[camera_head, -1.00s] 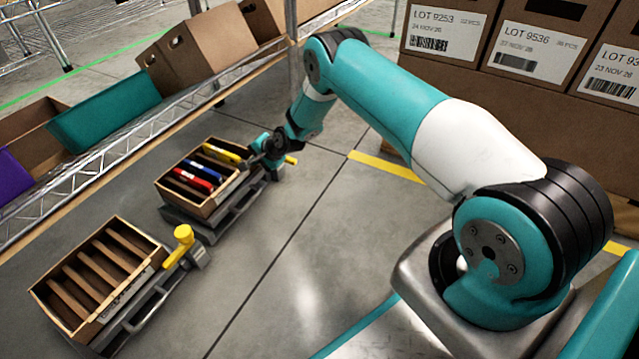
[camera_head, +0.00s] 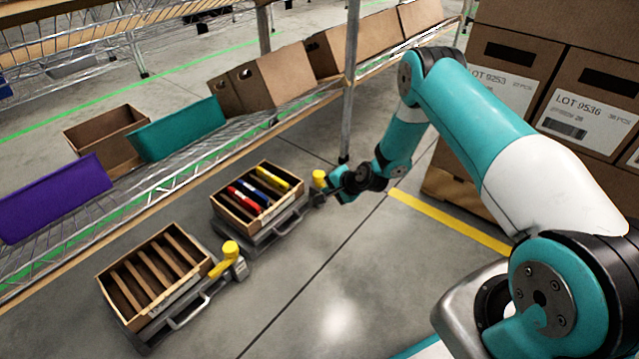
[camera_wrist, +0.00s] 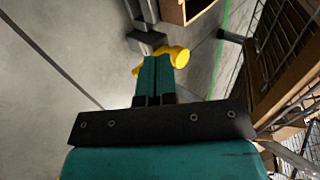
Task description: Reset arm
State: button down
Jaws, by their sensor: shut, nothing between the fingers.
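My gripper (camera_wrist: 154,62) shows in the wrist view with its two teal fingers together, shut and empty. In the head view my gripper (camera_head: 338,192) hangs just right of the farther slotted carton (camera_head: 232,225), beside a yellow knob (camera_head: 319,179). That knob also shows in the wrist view (camera_wrist: 177,56), beyond the fingertips; whether they touch it I cannot tell. The farther carton sits tilted on a grey stand and holds red, blue and yellow items (camera_head: 272,178) in its slots. The nearer slotted carton (camera_head: 128,318) is tilted and its slots look empty.
A wire shelf (camera_head: 205,160) along the left carries a purple bin (camera_head: 55,198), a teal bin (camera_head: 178,130) and brown cartons (camera_head: 275,80). A shelf post (camera_head: 349,90) stands behind my gripper. Labelled boxes (camera_head: 580,110) are stacked at right. The floor in front is open.

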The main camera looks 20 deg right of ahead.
jog(key=s+a+r+n+g+y+p, duration=0.15)
jog(key=s+a+r+n, duration=0.3)
jog(key=r, duration=0.75)
jog(key=s+a+r+n+g+p, duration=0.25)
jog(key=a+r, duration=0.25)
jog(key=r, duration=0.6)
jog(key=s+a+r+n+g+y+p, duration=0.15)
jog(key=s+a+r+n, duration=0.25)
jog(key=r, duration=0.8)
jog(key=s+r+n+g+h+p, duration=0.1)
jog(key=s+r+n+p, duration=0.15)
jog(key=s+r, duration=0.45)
jog(key=s+a+r+n+g+h+p, duration=0.1)
jog(key=s+r+n, duration=0.25)
jog(key=s, duration=0.75)
jog(key=s+r+n+g+h+p, duration=0.1)
jog(key=s+r+n+p, duration=0.15)
jog(key=s+r, duration=0.5)
notch_tip(320, 180, up, 35)
jog(key=p, duration=3.6)
jog(key=shift+s+a+r+p, duration=0.15)
jog(key=shift+s+r+p, duration=0.05)
jog(key=shift+s+p, duration=0.2)
